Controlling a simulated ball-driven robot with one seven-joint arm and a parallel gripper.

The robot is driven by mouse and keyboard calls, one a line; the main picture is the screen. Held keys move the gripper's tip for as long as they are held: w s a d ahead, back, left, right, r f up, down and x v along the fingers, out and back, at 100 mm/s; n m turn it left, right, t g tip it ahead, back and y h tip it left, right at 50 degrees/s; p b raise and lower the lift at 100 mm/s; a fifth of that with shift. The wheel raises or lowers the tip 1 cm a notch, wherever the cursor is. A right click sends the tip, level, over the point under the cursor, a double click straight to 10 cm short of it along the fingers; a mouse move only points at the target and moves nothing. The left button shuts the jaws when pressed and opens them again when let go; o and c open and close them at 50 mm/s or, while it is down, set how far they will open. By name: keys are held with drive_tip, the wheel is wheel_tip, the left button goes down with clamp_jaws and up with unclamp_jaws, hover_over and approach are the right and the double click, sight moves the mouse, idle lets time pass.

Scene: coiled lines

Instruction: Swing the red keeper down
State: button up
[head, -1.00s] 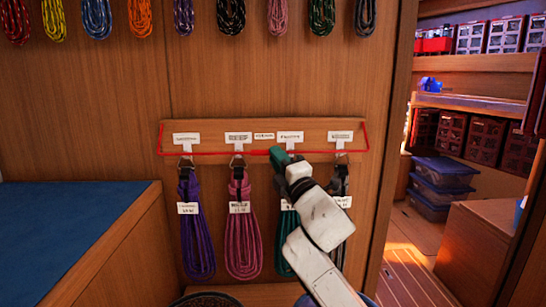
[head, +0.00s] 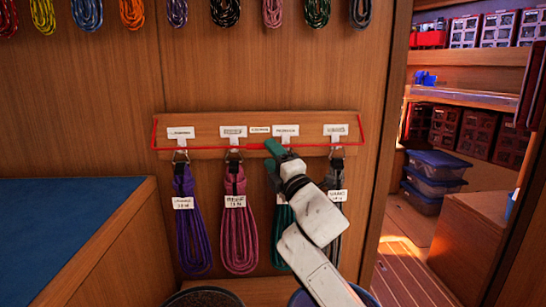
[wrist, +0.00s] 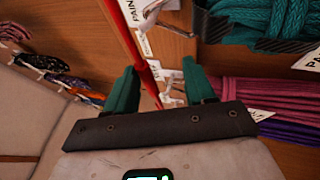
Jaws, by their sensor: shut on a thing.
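The red keeper (head: 205,150) is a thin red bar with bent ends. It runs across the lower part of the wooden hook rail (head: 207,120), its ends rising at both sides. My gripper (head: 275,149) is at the bar right of its middle, by the third hook. In the wrist view the red keeper (wrist: 128,38) passes down between the two green fingers of my gripper (wrist: 160,84). The jaws are shut on it, though the exact contact is hard to see.
Labelled coils hang below: purple (head: 194,235), pink (head: 240,235), teal (head: 281,215) partly behind my arm, and dark grey (head: 336,180). More coils hang along the top. A blue-topped bench (head: 65,215) stands at left; an open doorway is at right.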

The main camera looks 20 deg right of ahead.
drive_tip(key=shift+d+f, duration=0.2)
drive_tip(key=shift+f, duration=0.2)
drive_tip(key=a+p+v, duration=0.1)
drive_tip(key=p+v, duration=0.2)
drive_tip(key=v, duration=0.7)
drive_tip(key=shift+s+d+r, duration=0.15)
drive_tip(key=shift+s+d, duration=0.15)
drive_tip(key=shift+s, duration=0.05)
